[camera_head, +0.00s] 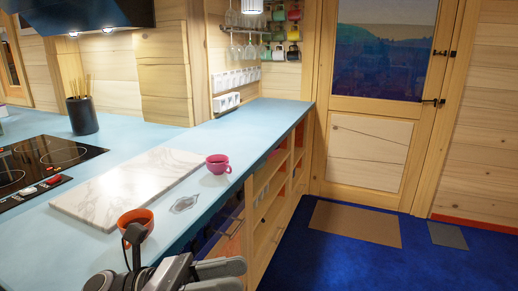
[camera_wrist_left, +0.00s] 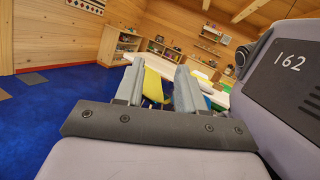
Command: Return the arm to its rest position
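My left gripper (camera_head: 205,271) is at the bottom edge of the head view, just off the counter's front edge and partly cut off. In the left wrist view its two grey fingers (camera_wrist_left: 158,75) stand apart with nothing between them, only the distant room. A dark part of my left arm stands in front of the orange cup (camera_head: 143,217) and hides some of it. My right gripper is in neither view.
The blue counter (camera_head: 260,115) holds a marble board (camera_head: 125,185), a pink cup (camera_head: 219,164), a small glass-like item (camera_head: 184,204), a utensil pot (camera_head: 82,115) and a cooktop (camera_head: 40,160). Blue floor (camera_head: 340,265) lies clear at right, before a door (camera_head: 370,150).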

